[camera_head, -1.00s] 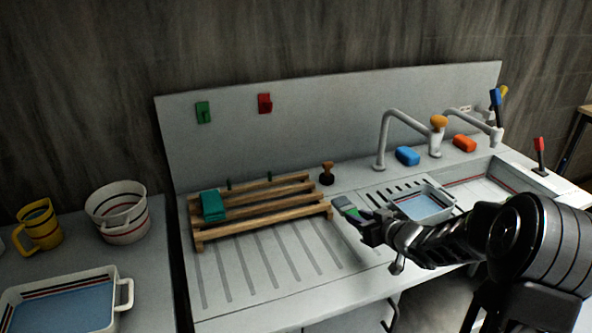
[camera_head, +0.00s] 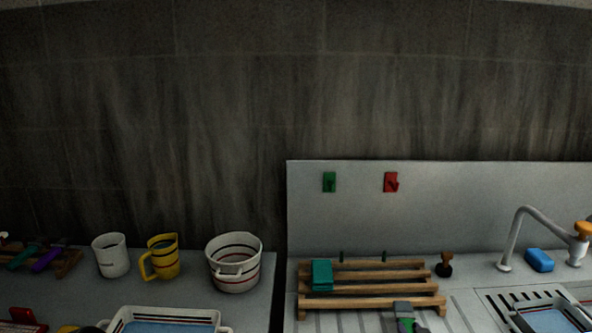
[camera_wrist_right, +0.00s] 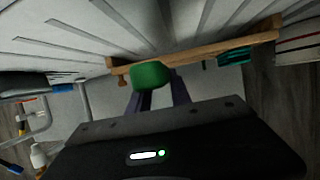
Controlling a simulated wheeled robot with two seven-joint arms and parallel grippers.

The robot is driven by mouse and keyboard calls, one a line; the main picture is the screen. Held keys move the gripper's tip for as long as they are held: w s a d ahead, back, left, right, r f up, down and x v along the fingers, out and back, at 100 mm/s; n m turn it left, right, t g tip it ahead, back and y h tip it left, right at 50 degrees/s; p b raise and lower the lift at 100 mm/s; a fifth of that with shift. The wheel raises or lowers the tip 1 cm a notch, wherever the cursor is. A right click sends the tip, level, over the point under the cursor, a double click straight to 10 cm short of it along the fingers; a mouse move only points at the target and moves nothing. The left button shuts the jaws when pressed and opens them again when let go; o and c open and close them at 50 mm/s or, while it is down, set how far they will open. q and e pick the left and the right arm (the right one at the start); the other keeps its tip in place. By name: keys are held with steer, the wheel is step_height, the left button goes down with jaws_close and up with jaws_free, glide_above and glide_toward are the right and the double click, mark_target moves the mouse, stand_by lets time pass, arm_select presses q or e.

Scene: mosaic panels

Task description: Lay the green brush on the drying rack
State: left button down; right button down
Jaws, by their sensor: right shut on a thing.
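The green brush (camera_head: 405,324) shows at the bottom edge of the head view, with a grey end pointing away from me. In the right wrist view its rounded green part (camera_wrist_right: 151,75) sits between the fingers of my right gripper (camera_wrist_right: 160,95), which is shut on it. The wooden drying rack (camera_head: 345,303) stands just beyond the brush in the head view. Its front rail (camera_wrist_right: 215,45) crosses the wrist view beside the brush. I cannot tell whether they touch. My left gripper is not in view.
A teal block (camera_head: 321,275) lies on the rack's left end; its middle slats look bare. A dark-and-brown stopper-like thing (camera_head: 445,265) stands right of the rack. A tap (camera_head: 515,235) and blue sponge (camera_head: 539,260) are farther right. A white tub (camera_head: 235,270) stands left.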

steer(key=a+r+n+y, duration=0.1)
steer(key=a, duration=0.6)
steer(key=shift+a+y, duration=0.3)
steer(key=shift+a, duration=0.05)
steer(key=shift+r, duration=0.2)
steer(key=v, duration=0.4)
steer(key=shift+r, duration=0.1)
steer(key=shift+d, duration=0.1)
stand_by(0.8)
